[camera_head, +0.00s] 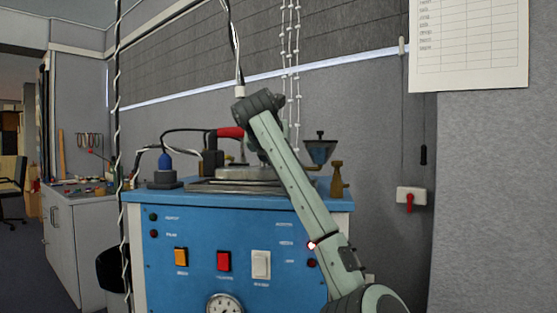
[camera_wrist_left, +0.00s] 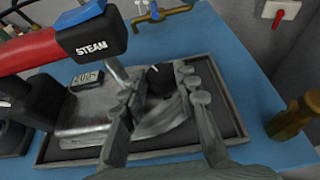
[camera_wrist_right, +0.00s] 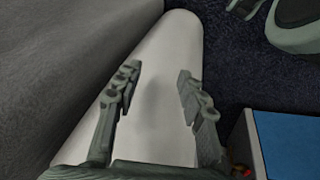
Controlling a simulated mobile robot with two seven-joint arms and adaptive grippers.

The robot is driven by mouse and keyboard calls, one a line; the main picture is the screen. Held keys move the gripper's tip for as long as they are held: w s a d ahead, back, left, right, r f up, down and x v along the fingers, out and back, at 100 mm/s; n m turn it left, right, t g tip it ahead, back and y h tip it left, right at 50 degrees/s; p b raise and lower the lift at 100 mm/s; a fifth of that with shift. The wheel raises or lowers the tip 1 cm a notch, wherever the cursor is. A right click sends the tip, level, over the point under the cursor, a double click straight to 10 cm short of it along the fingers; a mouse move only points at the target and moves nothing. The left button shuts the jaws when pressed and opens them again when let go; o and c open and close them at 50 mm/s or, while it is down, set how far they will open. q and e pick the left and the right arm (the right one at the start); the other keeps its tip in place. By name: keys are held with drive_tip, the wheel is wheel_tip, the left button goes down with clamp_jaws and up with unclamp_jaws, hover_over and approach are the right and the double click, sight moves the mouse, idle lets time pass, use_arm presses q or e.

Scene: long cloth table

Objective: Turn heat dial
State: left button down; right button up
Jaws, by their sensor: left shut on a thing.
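A steam iron with a red and black handle (camera_head: 230,132) rests on a dark tray on top of the blue cabinet. The black heat dial (camera_wrist_left: 160,76), with a pale mark, stands on the metal body. My left gripper (camera_wrist_left: 160,88) is shut on the dial, one finger at each side. In the head view my arm hides the dial and the fingers. My right gripper (camera_wrist_right: 157,80) is open and empty, away from the cabinet.
The cabinet front (camera_head: 190,270) has an orange switch (camera_head: 181,257), a red switch (camera_head: 224,261), a white switch (camera_head: 261,264) and a gauge (camera_head: 225,304). A brass fitting (camera_wrist_left: 292,118) stands right of the tray. A funnel (camera_head: 320,150) and hanging cables are close to my arm.

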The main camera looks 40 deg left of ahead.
use_arm(q)
drive_tip(key=c, duration=1.2)
unclamp_jaws()
drive_tip(key=shift+o, duration=0.2)
drive_tip(key=shift+s, duration=0.1)
drive_tip(key=v, duration=0.8)
